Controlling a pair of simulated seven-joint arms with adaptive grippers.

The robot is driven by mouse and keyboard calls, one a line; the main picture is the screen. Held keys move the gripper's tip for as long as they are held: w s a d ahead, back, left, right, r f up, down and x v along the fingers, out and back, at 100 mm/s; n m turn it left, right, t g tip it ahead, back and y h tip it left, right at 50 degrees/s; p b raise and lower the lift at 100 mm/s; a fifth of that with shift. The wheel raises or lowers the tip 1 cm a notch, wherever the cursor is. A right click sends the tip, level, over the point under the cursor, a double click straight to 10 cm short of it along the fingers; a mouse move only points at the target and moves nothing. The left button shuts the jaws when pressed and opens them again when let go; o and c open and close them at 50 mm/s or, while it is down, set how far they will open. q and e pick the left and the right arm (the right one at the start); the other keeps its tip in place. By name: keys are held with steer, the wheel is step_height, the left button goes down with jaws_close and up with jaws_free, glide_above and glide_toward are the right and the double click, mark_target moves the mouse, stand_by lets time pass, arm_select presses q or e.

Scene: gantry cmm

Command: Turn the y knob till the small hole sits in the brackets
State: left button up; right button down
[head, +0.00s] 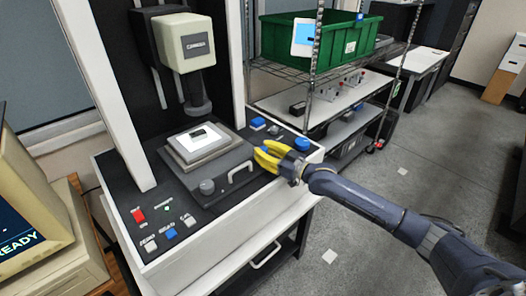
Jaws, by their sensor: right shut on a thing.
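My right gripper (267,158), with yellow fingers, is at the right side of the machine's dark stage (232,170). It is shut on what looks like the y knob, which its fingers hide. Another grey round knob (207,187) stands free at the stage's front. The small hole is too small to make out. The brackets do not show; only a corner of the monitor screen (22,240), reading "READY", is in view. My left gripper is out of view.
The machine's front panel has a red switch (138,215) and several buttons. A blue button (301,144) is close beyond my right gripper. A grey handle (240,172) sticks up between the front knob and the gripper. A wire rack with a green bin (345,40) stands behind.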

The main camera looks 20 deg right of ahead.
steer(key=shift+a+r+m+t+h, duration=0.1)
steer(key=shift+a+m+t+h, duration=0.2)
steer(key=shift+a, duration=0.1)
steer(key=shift+d, duration=0.1)
steer(key=shift+a, duration=0.35)
stand_by(0.7)
steer(key=c, duration=1.1)
jaws_free()
steer(key=shift+o, duration=0.2)
steer(key=shift+d, duration=0.25)
steer(key=shift+s+d, duration=0.3)
steer(key=shift+s, duration=0.1)
steer(key=v, duration=1.1)
steer(key=shift+a, duration=0.15)
steer(key=shift+r, duration=0.1)
